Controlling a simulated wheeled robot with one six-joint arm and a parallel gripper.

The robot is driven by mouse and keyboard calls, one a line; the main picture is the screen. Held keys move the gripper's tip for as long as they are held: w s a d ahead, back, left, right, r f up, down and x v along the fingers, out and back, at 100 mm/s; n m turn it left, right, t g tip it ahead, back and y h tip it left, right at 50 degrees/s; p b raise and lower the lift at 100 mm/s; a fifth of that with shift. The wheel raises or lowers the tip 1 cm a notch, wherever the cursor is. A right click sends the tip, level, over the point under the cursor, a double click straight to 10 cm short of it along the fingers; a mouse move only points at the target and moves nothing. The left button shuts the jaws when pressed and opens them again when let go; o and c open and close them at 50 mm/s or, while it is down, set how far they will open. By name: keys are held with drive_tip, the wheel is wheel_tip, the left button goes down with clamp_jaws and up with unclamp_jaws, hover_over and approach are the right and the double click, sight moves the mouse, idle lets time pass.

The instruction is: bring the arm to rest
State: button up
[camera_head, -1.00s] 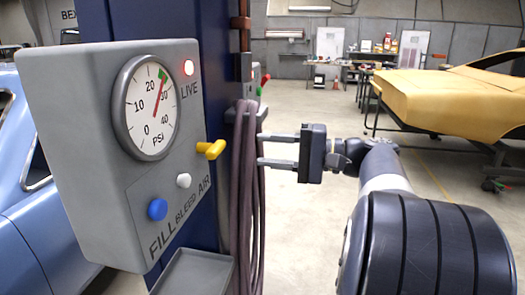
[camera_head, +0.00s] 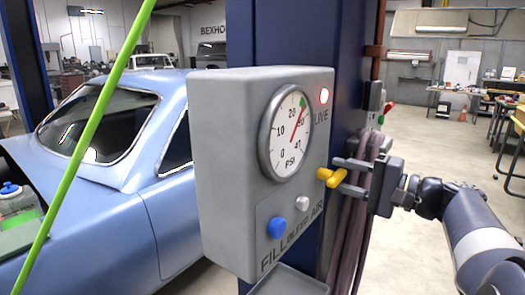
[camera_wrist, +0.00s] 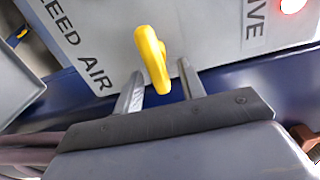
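My gripper (camera_head: 342,175) is open at the right side of the grey gauge box (camera_head: 222,165). Its two fingers are apart, with the yellow AIR lever (camera_head: 332,177) by their tips. In the wrist view, the lever (camera_wrist: 153,60) stands in line with the gap between the fingers (camera_wrist: 158,88). Bare space shows on both sides of it, and I cannot tell whether a finger touches it. The round PSI gauge (camera_head: 287,133) has its red needle pointing up and right, near a green mark. The red LIVE lamp (camera_head: 323,96) is lit.
The blue FILL button (camera_head: 277,228) and white BLEED button (camera_head: 302,203) sit below the gauge. Hoses (camera_head: 352,225) hang behind my gripper on the blue post (camera_head: 290,35). A blue car (camera_head: 115,200) stands at left, behind a green slanting line (camera_head: 85,150). Open floor lies at right.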

drive_tip(key=shift+w+a, duration=0.35)
drive_tip(key=shift+a, duration=0.15)
drive_tip(key=shift+d, duration=0.1)
drive_tip(key=b+v, duration=0.2)
drive_tip(key=v, duration=0.9)
drive_tip(key=p+x, duration=0.2)
drive_tip(key=x, duration=0.8)
drive_tip(key=shift+a, duration=0.3)
drive_tip(key=shift+w+a+f, duration=0.1)
drive_tip(key=shift+w+a, duration=0.15)
drive_tip(key=shift+w, duration=0.05)
drive_tip(key=shift+d+n+b, duration=0.1)
drive_tip(key=shift+n+b, duration=0.6)
drive_tip(key=shift+n, duration=0.5)
drive_tip(key=shift+s+r+n+b, duration=0.1)
drive_tip(key=shift+r+n+b, duration=0.3)
drive_tip(key=shift+n, duration=0.8)
